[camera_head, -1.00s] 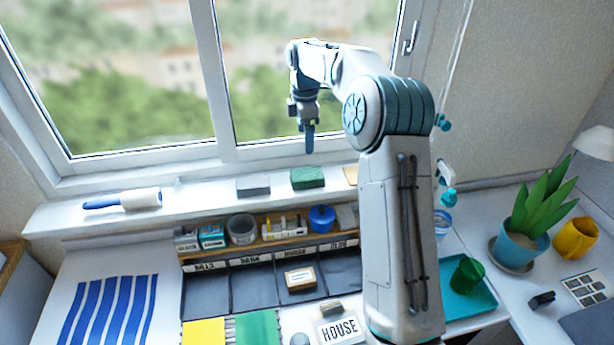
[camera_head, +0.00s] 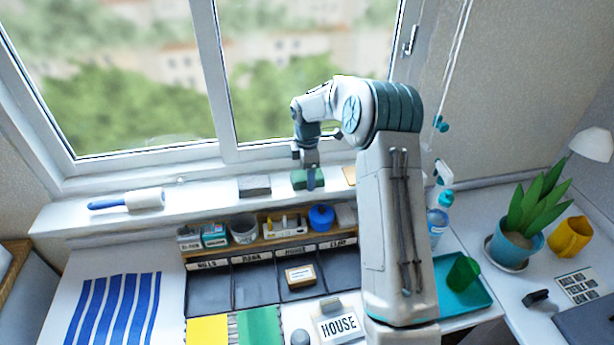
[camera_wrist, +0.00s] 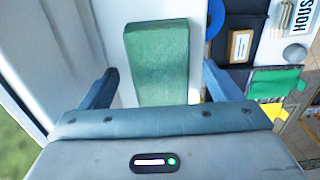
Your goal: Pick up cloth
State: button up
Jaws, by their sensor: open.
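A green folded cloth-like block (camera_head: 299,181) lies on the white windowsill, partly hidden behind my gripper (camera_head: 311,178) in the head view. In the wrist view the same green block (camera_wrist: 160,50) stands out between the two blue fingers of my gripper (camera_wrist: 158,76). The fingers are wide apart, one on each side of the block, with a gap to it on both sides. Nothing is held. Whether the fingertips are down at the block's height cannot be told.
A grey block (camera_head: 255,186) lies to the left on the sill, and a tan piece (camera_head: 349,174) to the right. A lint roller (camera_head: 127,200) is farther left. The window stands behind; an organizer with jars (camera_head: 244,230) stands below the sill.

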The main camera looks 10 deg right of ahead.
jog(key=c, duration=1.1)
jog(key=shift+r, duration=0.1)
jog(key=shift+r+b, duration=0.3)
jog(key=shift+r, duration=0.15)
notch_tip(320, 180, up, 3)
jog(key=shift+f+b, duration=0.1)
jog(key=shift+b, duration=0.45)
jog(key=d+r, duration=0.2)
jog(key=d, duration=0.2)
jog(key=s+d+r+b, duration=0.1)
jog(key=d+r, duration=0.1)
jog(key=d, duration=0.1)
jog(key=s+d+r+b, duration=0.1)
jog(key=d+r, duration=0.2)
jog(key=d, duration=0.1)
jog(key=shift+d+r, duration=0.1)
jog(key=shift+d, duration=0.2)
jog(key=shift+o, duration=0.5)
